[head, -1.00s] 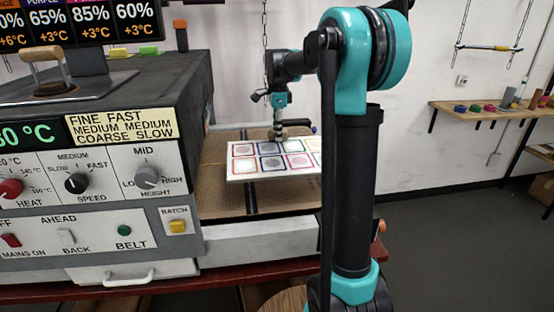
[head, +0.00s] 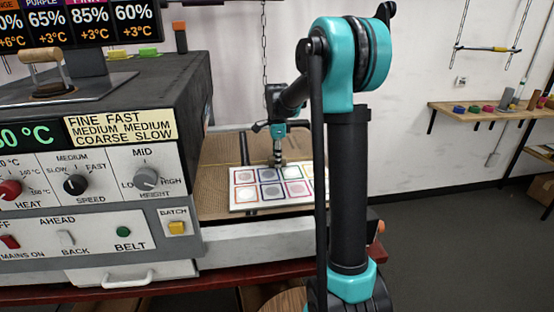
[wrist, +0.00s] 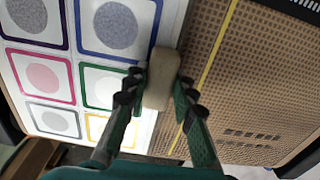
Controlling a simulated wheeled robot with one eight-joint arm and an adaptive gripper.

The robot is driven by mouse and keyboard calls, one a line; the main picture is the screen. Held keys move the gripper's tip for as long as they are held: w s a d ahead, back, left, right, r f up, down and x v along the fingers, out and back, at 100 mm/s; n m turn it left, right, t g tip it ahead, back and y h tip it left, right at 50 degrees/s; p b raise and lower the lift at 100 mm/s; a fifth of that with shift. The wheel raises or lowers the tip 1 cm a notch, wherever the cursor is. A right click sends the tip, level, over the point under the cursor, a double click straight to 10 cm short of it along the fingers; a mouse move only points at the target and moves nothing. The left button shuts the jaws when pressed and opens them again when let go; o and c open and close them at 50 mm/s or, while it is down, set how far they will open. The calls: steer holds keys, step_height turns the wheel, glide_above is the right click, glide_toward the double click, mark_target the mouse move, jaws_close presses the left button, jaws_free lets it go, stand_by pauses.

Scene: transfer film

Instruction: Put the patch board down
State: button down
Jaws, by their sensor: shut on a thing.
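The patch board (head: 236,207) is a white board with coloured square frames around round patches. In the head view it lies flat, at or very near the brown mesh belt (head: 222,152); I cannot tell whether it touches. My gripper (head: 279,163) is above its far edge. In the wrist view the board (wrist: 67,55) fills the left side, and my gripper (wrist: 160,90) is shut on its tan handle block (wrist: 162,75). The mesh belt (wrist: 245,80) with a yellow line shows to the right. My arm hides the board's right end in the head view.
The dryer machine (head: 100,200) with knobs and displays stands directly left of the belt. A pale rail (head: 260,238) runs along the belt's front. A wall shelf (head: 480,110) with small coloured items is at the right. A chain (head: 264,50) hangs behind.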

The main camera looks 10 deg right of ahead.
steer(key=c, duration=1.3)
jaws_free()
steer(key=shift+o, duration=0.2)
step_height(320, 180, up, 12)
